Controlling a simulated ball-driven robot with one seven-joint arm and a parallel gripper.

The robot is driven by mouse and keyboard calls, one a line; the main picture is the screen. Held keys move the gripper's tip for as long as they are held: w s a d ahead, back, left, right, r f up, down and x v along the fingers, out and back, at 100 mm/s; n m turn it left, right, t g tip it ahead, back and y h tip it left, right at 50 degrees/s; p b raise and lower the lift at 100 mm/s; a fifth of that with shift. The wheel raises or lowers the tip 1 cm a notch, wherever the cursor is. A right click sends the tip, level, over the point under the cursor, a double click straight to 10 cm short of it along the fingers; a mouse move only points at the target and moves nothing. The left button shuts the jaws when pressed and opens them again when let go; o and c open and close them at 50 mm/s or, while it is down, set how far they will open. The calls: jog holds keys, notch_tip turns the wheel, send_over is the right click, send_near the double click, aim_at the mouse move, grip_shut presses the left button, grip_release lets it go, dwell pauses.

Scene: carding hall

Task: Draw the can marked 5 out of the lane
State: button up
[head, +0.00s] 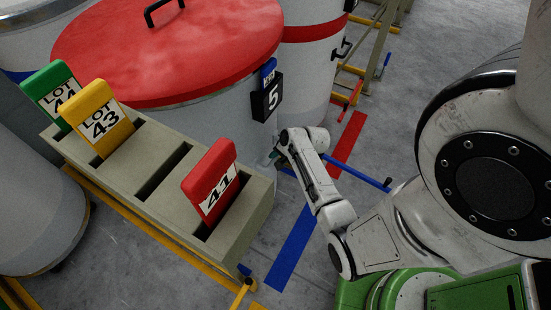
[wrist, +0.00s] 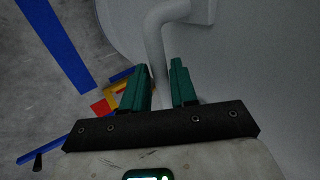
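The can marked 5 (head: 215,125) is a big pale drum with a red lid (head: 165,50). A black plate (head: 267,100) with a white 5 is on its side, with a blue tag in it. In the wrist view its pale wall (wrist: 245,60) fills the right side, with a bent grey handle (wrist: 157,45) coming off it. In the head view my gripper (head: 276,155) is low at the can's side, with the fingers mostly hidden.
A beige slotted rack (head: 140,160) stands before the can, holding green (head: 47,90), yellow (head: 100,118) and red (head: 212,183) lot cards. Blue (head: 295,245) and red (head: 347,145) strips mark the floor. Grey floor is open to the right.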

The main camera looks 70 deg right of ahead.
jog(key=shift+x, duration=1.1)
grip_shut()
dwell(0.8)
